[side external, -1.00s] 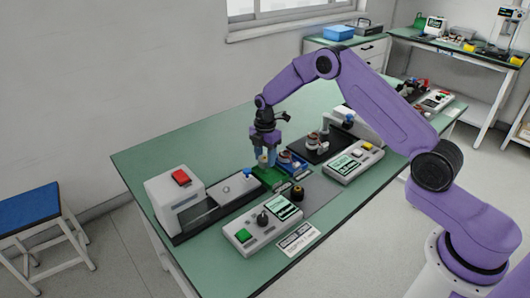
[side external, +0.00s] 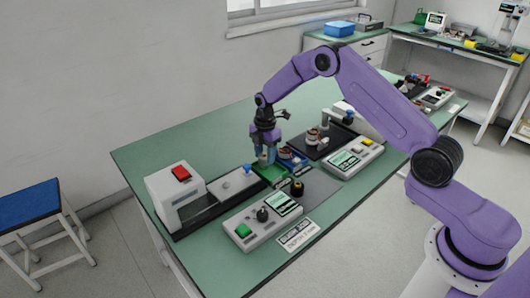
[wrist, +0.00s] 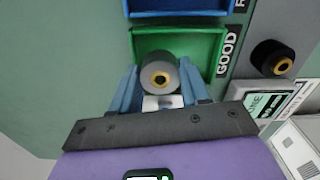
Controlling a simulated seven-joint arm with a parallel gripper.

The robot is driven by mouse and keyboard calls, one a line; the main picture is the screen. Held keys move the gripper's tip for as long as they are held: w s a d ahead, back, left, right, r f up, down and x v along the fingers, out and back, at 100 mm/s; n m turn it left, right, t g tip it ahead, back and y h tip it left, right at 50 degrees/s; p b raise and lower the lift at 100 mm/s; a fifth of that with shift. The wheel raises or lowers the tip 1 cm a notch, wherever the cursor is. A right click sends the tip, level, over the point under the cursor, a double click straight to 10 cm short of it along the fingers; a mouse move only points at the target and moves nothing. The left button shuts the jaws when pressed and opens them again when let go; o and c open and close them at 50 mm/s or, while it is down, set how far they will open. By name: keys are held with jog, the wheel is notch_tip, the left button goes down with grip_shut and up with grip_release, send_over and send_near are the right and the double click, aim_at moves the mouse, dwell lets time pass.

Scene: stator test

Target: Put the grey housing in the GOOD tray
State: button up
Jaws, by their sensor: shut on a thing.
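The grey housing (wrist: 160,74), a short cylinder with a yellow-ringed centre, sits between the blue fingers of my gripper (wrist: 160,92) in the wrist view. My gripper is shut on it. The green tray (wrist: 212,45), with GOOD printed beside it, lies under and beyond the housing. The housing overlaps the tray's near part in this view; I cannot tell whether it touches the floor. In the side view my gripper (side external: 267,160) points down at the green tray (side external: 272,180), and the fingers hide most of the housing.
A blue tray (wrist: 180,6) adjoins the green tray. A black cylinder with a yellow centre (wrist: 272,58) stands to the right, near a control box (side external: 262,222) with a green button. A white machine with a red button (side external: 175,198) stands at the left. The green bench is clear at the back left.

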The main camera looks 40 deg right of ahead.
jog(key=shift+s+f, duration=0.1)
jog(key=shift+f, duration=1.05)
jog(key=o, duration=1.2)
jog(key=shift+c, duration=0.2)
notch_tip(320, 180, up, 18)
jog(key=shift+a, duration=0.1)
